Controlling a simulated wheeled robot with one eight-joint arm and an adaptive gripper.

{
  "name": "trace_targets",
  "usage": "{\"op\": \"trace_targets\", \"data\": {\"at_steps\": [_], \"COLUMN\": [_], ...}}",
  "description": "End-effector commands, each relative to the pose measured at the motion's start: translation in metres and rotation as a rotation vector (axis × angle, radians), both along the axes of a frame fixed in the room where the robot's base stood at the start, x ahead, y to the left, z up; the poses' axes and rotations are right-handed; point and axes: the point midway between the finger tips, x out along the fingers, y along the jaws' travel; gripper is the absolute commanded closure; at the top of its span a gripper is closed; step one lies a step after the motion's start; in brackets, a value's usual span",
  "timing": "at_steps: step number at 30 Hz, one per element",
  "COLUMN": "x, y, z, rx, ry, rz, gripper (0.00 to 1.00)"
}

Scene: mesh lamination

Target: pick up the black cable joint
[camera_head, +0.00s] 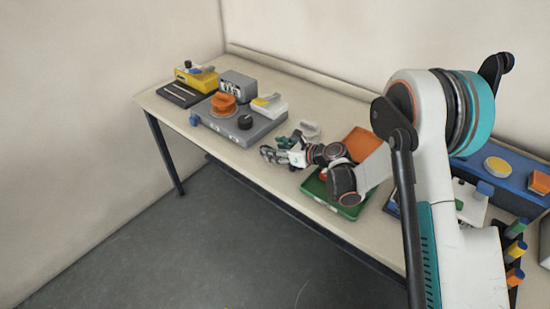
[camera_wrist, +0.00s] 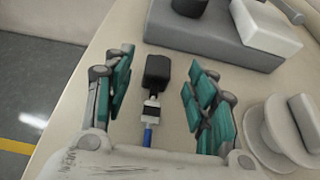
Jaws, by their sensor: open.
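The black cable joint (camera_wrist: 157,74) lies on the light table top in the wrist view. It is a small dark block with a pale metal part and a blue end towards me. My gripper (camera_wrist: 159,84) is open, with its teal fingers on the left and right of the joint and a gap on each side. In the head view my gripper (camera_head: 272,150) is low over the front part of the table. I cannot make out the joint there.
A grey box (camera_wrist: 215,38) with a white block (camera_wrist: 266,27) stands just beyond the joint. A white rounded object (camera_wrist: 268,135) is close to the right finger. The table's front edge is to the left. A green tray (camera_head: 347,209) is under my arm.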

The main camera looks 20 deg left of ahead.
Motion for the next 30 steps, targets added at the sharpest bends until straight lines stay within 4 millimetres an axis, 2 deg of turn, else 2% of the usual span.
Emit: {"op": "trace_targets", "data": {"at_steps": [12,19,25,26,30], "x": [0.017,0.017,0.017,0.017,0.017], "y": [0.043,0.044,0.044,0.044,0.044], "z": [-0.018,-0.017,-0.017,-0.017,-0.016], "rx": [0.001,0.001,0.001,0.001,0.001], "ry": [0.0,-0.001,-0.001,-0.001,-0.001], "rz": [0.0,-0.001,-0.001,-0.001,-0.001], "gripper": [0.48,0.48,0.94,0.98,0.98]}}
